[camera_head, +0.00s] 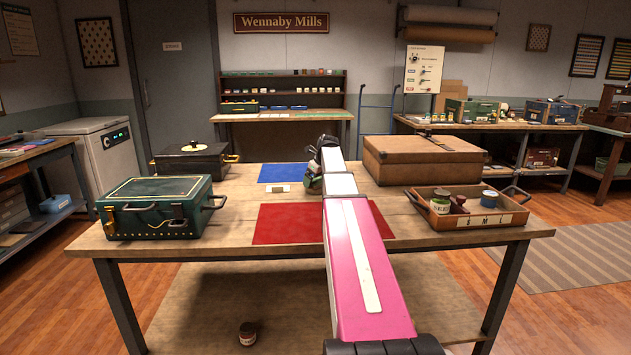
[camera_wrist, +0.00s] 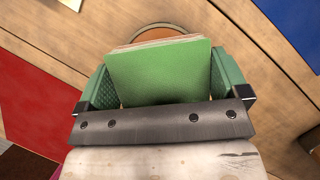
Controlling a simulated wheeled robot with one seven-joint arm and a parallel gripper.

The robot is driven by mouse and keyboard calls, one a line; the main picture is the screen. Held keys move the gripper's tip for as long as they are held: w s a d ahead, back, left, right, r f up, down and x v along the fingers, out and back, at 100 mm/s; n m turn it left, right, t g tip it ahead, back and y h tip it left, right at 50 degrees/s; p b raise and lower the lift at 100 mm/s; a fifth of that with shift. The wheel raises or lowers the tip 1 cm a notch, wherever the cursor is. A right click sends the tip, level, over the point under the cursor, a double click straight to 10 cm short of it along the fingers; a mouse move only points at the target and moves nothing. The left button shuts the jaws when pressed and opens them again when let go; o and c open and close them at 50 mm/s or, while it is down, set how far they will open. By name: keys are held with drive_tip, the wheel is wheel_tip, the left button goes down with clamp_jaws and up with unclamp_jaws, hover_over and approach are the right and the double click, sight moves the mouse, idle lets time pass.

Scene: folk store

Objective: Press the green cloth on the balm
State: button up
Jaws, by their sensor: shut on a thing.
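The green cloth (camera_wrist: 160,72), a folded pad with pale layers at its far edge, is held between the two green fingers of my gripper (camera_wrist: 162,84) in the wrist view. A round thing with an orange-brown rim (camera_wrist: 165,29) lies behind and below the cloth. It may be the balm, but the cloth hides most of it, and I cannot tell whether they touch. In the head view my gripper (camera_head: 314,181) is low over the wooden table (camera_head: 230,205), between the mats and the brown case; my arm hides part of it.
A blue mat (camera_head: 287,172) and a red mat (camera_head: 285,224) lie nearby, with a small pale block (camera_head: 279,188) between. A green trunk (camera_head: 157,208) and black case (camera_head: 190,161) stand left. A brown case (camera_head: 423,160) and wooden tray (camera_head: 480,218) with jars stand right.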

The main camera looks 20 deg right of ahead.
drive_tip(key=shift+r, duration=3.5)
drive_tip(key=shift+a, duration=0.1)
